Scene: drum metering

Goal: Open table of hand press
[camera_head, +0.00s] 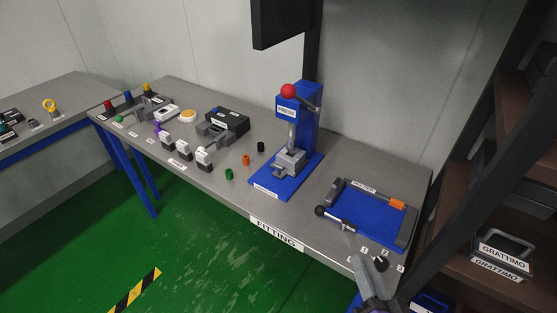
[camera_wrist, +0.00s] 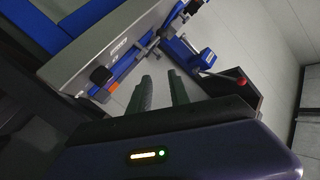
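The hand press (camera_head: 308,132) is a blue upright column on a blue base plate, with a red ball (camera_head: 288,91) at its top and a label reading "PRESS". Its grey table (camera_head: 290,160) sits low in front of the column, under the vertical ram, with a small grey handle (camera_head: 279,174) towards the front. My gripper (camera_head: 370,262) is at the bottom right, by the bench's front right corner, well apart from the press. In the wrist view its two fingers (camera_wrist: 163,92) stand apart with nothing between them. The tilted press (camera_wrist: 188,55) appears beyond them.
A blue fixture plate (camera_head: 358,213) with a black-knobbed lever (camera_head: 321,211) lies between my gripper and the press. Small cylinders, including a green one (camera_head: 229,174), stand left of the press. A dark post (camera_head: 455,150) and shelves rise at the right.

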